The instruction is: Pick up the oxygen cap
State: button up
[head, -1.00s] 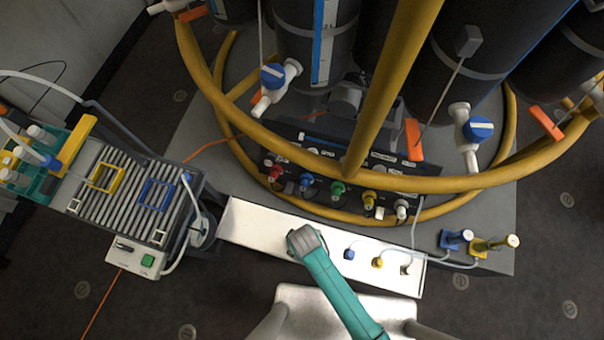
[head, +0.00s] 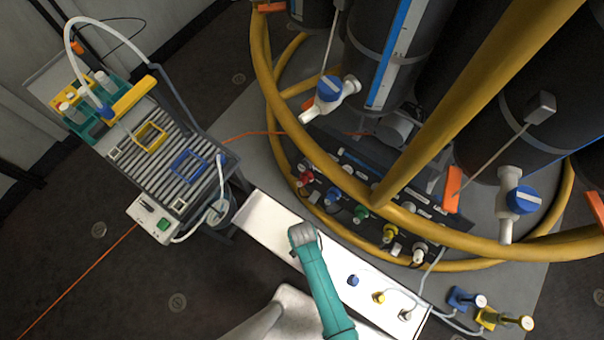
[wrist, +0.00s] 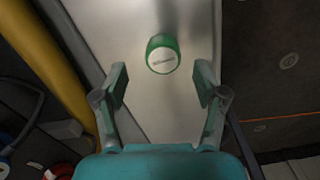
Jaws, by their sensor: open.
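A green cap (wrist: 162,54) with a pale, labelled top stands on the pale bench; its small print is too blurred to read. My gripper (wrist: 162,78) is open and empty in the wrist view. Its two fingers are on either side of the cap's line, with the cap just beyond the tips and not touched. In the head view, my teal arm (head: 322,285) reaches over the white bench (head: 268,222), and the green cap is hidden there.
A blue cap (head: 353,281), a yellow cap (head: 379,298) and a pale cap (head: 405,315) stand along the bench to the right. A yellow rail (head: 335,190) curves behind it, before a panel of coloured connectors (head: 361,214). A ribbed rack (head: 165,160) stands at left.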

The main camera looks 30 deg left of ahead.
jog(key=shift+s+f, duration=0.2)
jog(key=shift+f, duration=1.8)
jog(key=c, duration=0.9)
